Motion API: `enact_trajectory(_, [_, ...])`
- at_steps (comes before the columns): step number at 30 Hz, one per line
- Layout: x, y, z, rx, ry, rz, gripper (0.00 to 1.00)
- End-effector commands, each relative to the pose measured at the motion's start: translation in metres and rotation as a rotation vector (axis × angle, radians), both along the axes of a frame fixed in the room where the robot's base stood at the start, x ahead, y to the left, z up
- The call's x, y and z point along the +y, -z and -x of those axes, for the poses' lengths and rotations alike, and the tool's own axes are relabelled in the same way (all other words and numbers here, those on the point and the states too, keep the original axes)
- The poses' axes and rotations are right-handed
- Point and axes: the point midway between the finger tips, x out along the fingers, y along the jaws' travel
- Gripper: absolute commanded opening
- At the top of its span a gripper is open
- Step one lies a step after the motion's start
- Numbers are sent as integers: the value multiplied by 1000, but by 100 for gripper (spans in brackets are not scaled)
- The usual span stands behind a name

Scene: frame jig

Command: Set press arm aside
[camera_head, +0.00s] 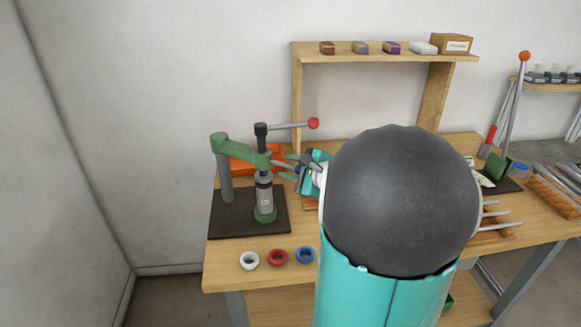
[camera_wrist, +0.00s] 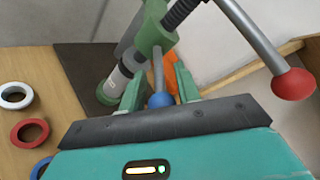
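The bench press stands at the left of the bench in the head view. Its green press arm (camera_head: 238,150) reaches from a grey column (camera_head: 226,183) over an upright grey cylinder (camera_head: 265,198) on a green foot. The press arm's green end also shows in the wrist view (camera_wrist: 155,32). A thin grey handle (camera_wrist: 158,72) with a blue ball (camera_wrist: 160,100) juts from that end towards me. My gripper (camera_head: 287,169) is open, with its green fingers on either side of the handle in the wrist view. A gap shows on both sides; I see no contact.
A red-knobbed lever (camera_head: 290,125) tops the black screw, close to my gripper's right in the wrist view. White (camera_head: 250,261), red (camera_head: 278,258) and blue (camera_head: 305,255) rings lie at the front edge. An orange bin (camera_head: 243,160) stands behind. A shelf (camera_head: 380,50) rises at the back.

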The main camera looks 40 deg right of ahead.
Motion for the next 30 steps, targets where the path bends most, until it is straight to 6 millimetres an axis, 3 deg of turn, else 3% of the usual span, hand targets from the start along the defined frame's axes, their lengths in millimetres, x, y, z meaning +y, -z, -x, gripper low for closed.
enact_trajectory(5, [0, 0, 0, 0, 0, 0, 33])
enact_trajectory(11, [0, 0, 0, 0, 0, 0, 0])
enact_trajectory(30, [-13, -2, -6, -6, -52, 4, 0])
